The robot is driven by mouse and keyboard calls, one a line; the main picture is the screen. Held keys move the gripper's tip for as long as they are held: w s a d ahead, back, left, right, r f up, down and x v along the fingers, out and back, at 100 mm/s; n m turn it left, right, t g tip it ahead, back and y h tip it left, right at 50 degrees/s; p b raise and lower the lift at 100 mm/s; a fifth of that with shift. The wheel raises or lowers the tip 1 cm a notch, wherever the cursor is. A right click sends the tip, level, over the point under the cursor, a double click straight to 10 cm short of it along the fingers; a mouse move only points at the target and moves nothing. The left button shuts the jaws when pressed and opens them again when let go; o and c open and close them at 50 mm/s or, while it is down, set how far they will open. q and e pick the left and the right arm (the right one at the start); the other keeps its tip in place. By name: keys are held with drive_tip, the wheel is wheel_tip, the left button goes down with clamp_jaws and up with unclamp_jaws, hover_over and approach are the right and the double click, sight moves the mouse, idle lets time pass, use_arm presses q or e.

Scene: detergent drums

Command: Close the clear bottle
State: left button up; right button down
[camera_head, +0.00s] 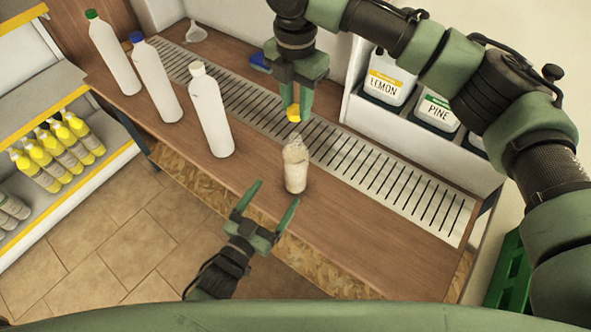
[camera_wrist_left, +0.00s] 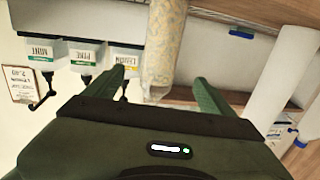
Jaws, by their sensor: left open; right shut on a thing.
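The clear bottle (camera_head: 296,170) stands upright and without a cap on the wooden counter, with pale speckled contents. It also shows in the left wrist view (camera_wrist_left: 163,45), beyond and between my left fingers. My left gripper (camera_head: 275,195) is open and empty at the counter's front edge, its fingertips just short of the bottle. My right gripper (camera_head: 301,104) points down from above and is shut on a yellow cap (camera_head: 294,113). The cap is held above and slightly behind the bottle's mouth, apart from it.
White bottles with a green cap (camera_head: 116,57), a blue cap (camera_head: 158,80) and a white cap (camera_head: 211,113) stand to the left on the counter (camera_head: 370,245). A slotted drain strip (camera_head: 400,190) runs behind. Labelled drums (camera_head: 385,78) stand at the back right. The counter right of the clear bottle is free.

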sight(289, 174)
use_arm(q)
drive_tip(key=x, duration=1.1)
drive_tip(key=shift+r, duration=0.1)
clamp_jaws()
use_arm(e)
drive_tip(key=shift+f, duration=2.55)
